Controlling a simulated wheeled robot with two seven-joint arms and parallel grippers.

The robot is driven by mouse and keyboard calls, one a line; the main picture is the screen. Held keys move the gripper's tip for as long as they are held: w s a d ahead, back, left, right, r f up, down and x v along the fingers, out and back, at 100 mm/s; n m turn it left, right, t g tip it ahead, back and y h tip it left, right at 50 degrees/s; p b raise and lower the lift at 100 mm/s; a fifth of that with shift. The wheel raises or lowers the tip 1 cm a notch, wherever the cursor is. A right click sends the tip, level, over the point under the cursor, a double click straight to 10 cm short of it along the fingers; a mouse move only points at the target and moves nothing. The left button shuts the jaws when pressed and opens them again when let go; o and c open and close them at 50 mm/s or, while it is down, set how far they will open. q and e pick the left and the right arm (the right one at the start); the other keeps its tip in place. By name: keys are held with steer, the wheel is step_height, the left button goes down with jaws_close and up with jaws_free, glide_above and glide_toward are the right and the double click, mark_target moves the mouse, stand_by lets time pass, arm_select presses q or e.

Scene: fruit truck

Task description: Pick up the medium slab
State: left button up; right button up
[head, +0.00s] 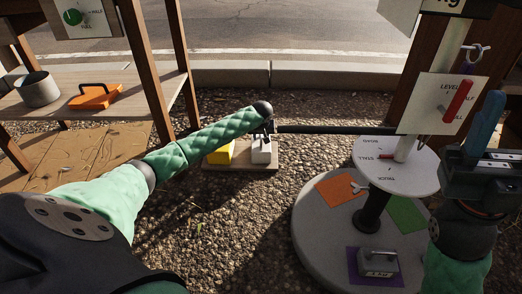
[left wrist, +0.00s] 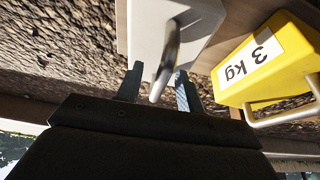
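A white slab (head: 261,150) with a metal handle sits on a low wooden board. It also shows in the left wrist view (left wrist: 190,20), its label not visible there. A yellow slab (head: 221,153) marked 3 kg in the left wrist view (left wrist: 270,60) stands beside it. A smaller grey slab (head: 378,263) lies on a purple square. My left gripper (head: 268,130) is just above the white slab. In the left wrist view its fingers (left wrist: 158,88) are apart, one on each side of the white slab's handle. My right gripper (head: 500,125) is raised at the right edge, fingers apart and empty.
A round grey platform (head: 310,245) carries orange, green and purple squares and a white upper disc (head: 400,180). A red lever (head: 458,101) is on the sign at right. A wooden shelf (head: 60,110) at left holds a pot and an orange slab. Gravel lies between.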

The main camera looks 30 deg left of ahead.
arm_select(q)
jaws_close()
stand_by(0.3)
stand_by(1.2)
steer(key=shift+w+a+r, duration=0.1)
